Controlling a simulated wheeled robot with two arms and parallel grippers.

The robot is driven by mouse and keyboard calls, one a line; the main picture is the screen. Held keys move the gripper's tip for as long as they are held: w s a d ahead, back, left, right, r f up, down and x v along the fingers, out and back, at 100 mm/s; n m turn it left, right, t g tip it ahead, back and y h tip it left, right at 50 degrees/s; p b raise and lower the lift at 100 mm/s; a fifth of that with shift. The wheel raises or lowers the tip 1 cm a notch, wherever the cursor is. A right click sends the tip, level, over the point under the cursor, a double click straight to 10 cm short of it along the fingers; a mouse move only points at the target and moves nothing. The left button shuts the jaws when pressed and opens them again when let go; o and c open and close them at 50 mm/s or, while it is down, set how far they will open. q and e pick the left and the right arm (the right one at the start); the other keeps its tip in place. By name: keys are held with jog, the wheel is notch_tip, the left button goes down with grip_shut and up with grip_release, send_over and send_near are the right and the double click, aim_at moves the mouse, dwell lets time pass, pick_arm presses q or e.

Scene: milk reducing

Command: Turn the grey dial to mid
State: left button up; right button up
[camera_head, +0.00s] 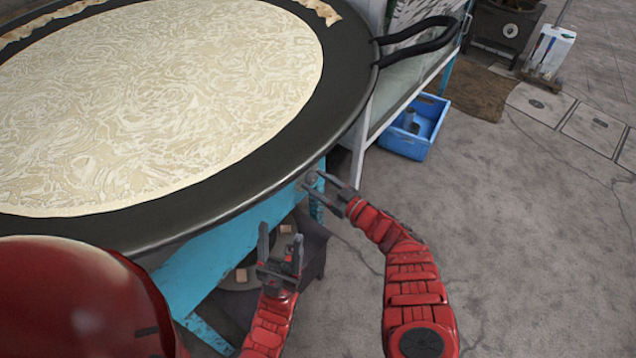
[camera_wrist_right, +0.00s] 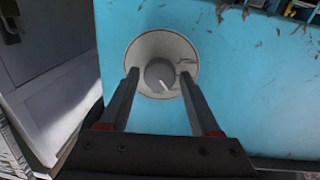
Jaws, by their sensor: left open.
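The grey dial (camera_wrist_right: 160,73) sits in a pale round plate on a blue panel (camera_wrist_right: 235,110) in the right wrist view. A white mark on the knob points down and slightly right. My right gripper (camera_wrist_right: 158,78) is open, with its fingertips on either side of the dial; whether they touch it I cannot tell. In the head view my right gripper (camera_head: 329,187) is at the blue side below the pan's rim, partly covering the dial. My left gripper (camera_head: 280,238) is open and empty, lower and to the left, in front of the blue stand.
A wide black pan (camera_head: 345,85) with pale milk (camera_head: 170,95) stands over the blue stand (camera_head: 200,270), its handle (camera_head: 425,45) jutting right. A blue crate (camera_head: 415,128) is on the floor behind. The concrete floor (camera_head: 520,230) on the right is clear.

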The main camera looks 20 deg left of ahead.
grip_shut()
jog(key=shift+f, duration=0.1)
jog(key=shift+s+n, duration=0.1)
jog(key=shift+n, duration=1)
jog(key=shift+f+n+b, duration=0.2)
jog(key=shift+n+b, duration=0.6)
jog(key=shift+n, duration=0.4)
jog(key=shift+r+n+y+b, duration=0.15)
jog(key=shift+n+y+b, duration=0.15)
jog(key=shift+n+b, duration=1)
jog(key=shift+n+p, duration=0.3)
jog(key=shift+n, duration=0.2)
jog(key=shift+o, duration=2)
grip_release()
